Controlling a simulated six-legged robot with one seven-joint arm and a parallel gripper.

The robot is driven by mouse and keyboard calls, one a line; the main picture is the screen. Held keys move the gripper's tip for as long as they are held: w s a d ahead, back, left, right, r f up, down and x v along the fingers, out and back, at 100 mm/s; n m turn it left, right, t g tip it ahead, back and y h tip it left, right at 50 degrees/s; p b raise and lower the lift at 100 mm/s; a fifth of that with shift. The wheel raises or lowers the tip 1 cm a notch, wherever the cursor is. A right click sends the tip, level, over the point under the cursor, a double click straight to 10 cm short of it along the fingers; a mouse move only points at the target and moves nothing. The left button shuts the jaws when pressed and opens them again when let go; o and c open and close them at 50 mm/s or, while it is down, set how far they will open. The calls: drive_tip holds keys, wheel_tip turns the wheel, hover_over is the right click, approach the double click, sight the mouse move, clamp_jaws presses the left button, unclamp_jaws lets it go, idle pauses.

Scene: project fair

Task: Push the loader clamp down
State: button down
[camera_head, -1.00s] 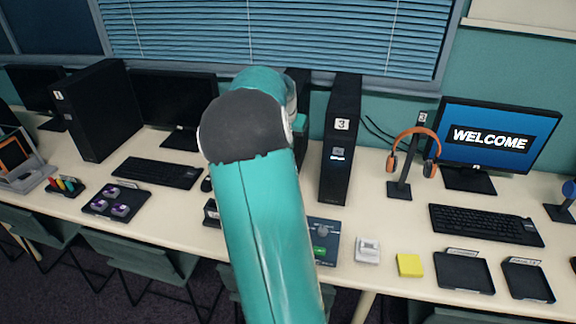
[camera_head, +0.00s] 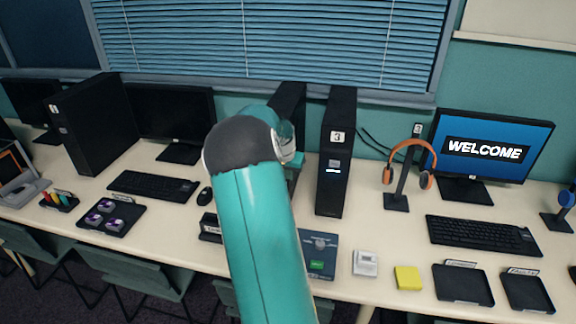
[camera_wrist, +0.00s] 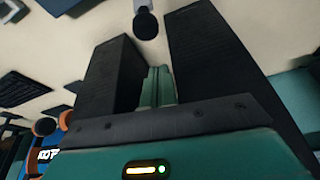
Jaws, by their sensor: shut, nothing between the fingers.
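I cannot make out the loader clamp for certain. A dark base with a label (camera_head: 209,228) and a blue-grey panel with a green patch (camera_head: 317,256) show on either side of my arm, which hides what lies between them. In the wrist view a dark rounded knob-like thing (camera_wrist: 145,22) stands beyond my fingertips; I cannot tell if it is part of the loader. My gripper (camera_wrist: 158,72) is shut and empty, with its teal fingers between two black towers in that view.
The tower marked 3 (camera_head: 336,165) and another black tower (camera_head: 290,100) stand close by my gripper. Headphones on a stand (camera_head: 398,185), a white box (camera_head: 365,263), a yellow block (camera_head: 408,278) and a black tray (camera_head: 462,284) lie to the right. A mouse (camera_head: 205,195) is left.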

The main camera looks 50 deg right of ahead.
drive_tip(key=a, duration=0.1)
drive_tip(key=s+a, duration=0.1)
drive_tip(key=a, duration=0.1)
drive_tip(key=shift+a+r, duration=0.15)
drive_tip(key=shift+r, duration=0.05)
drive_tip(key=shift+w, duration=0.1)
drive_tip(key=shift+a+r, duration=0.1)
drive_tip(key=shift+a, duration=0.15)
drive_tip(key=shift+a, duration=0.15)
drive_tip(key=shift+h, duration=0.3)
